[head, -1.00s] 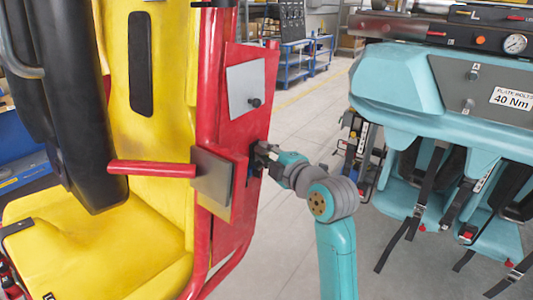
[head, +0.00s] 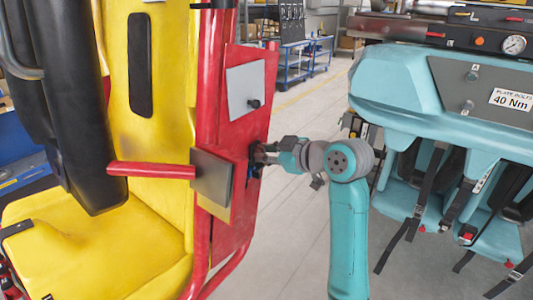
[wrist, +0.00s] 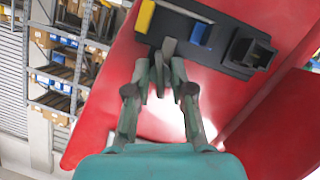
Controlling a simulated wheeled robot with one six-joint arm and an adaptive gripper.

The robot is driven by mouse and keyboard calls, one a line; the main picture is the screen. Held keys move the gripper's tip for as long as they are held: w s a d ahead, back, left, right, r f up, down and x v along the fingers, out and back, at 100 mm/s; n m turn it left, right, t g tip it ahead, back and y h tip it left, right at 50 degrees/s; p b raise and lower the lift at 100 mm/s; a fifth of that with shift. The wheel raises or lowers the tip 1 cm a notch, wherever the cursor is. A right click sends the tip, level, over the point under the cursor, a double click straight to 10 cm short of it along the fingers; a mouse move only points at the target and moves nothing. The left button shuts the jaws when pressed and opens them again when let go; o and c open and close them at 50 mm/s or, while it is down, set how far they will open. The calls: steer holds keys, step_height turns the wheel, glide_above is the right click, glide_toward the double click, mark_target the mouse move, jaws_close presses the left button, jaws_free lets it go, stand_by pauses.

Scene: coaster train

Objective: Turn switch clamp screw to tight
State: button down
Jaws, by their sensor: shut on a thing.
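The red panel (head: 230,190) stands beside the yellow seat, and my gripper (head: 259,156) is at its right-hand edge. In the wrist view a black switch bracket (wrist: 215,42) is fixed to the red panel. The grey clamp screw (wrist: 168,47), a flat wing-like piece, sticks out of it between a yellow piece (wrist: 145,16) and a blue piece (wrist: 199,33). My gripper (wrist: 166,82) is shut on the grey screw, with its fingertips to either side of it. The screw's threaded part and any tightness mark are not visible.
A black block (wrist: 250,52) juts from the bracket just right of the blue piece. A grey plate (head: 246,88) with a black knob sits higher on the panel. The teal coaster car (head: 420,100) stands to the right; open floor lies between.

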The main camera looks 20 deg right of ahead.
steer(key=shift+w+d+f+m+g+y, duration=0.1)
steer(key=shift+m+g+y, duration=0.4)
steer(key=shift+m+y, duration=1.45)
steer(key=shift+d+f+m+g+y, duration=0.1)
steer(key=shift+m+g+y, duration=0.6)
steer(key=shift+m, duration=2.3)
steer(key=shift+w+d+f+m+g+y, duration=0.1)
steer(key=shift+m+g+y, duration=0.2)
steer(key=shift+m+y, duration=1.75)
steer(key=shift+m+h, duration=0.4)
steer(key=shift+m, duration=0.1)
steer(key=c, duration=1)
jaws_free()
steer(key=shift+r, duration=0.1)
steer(key=v, duration=1.2)
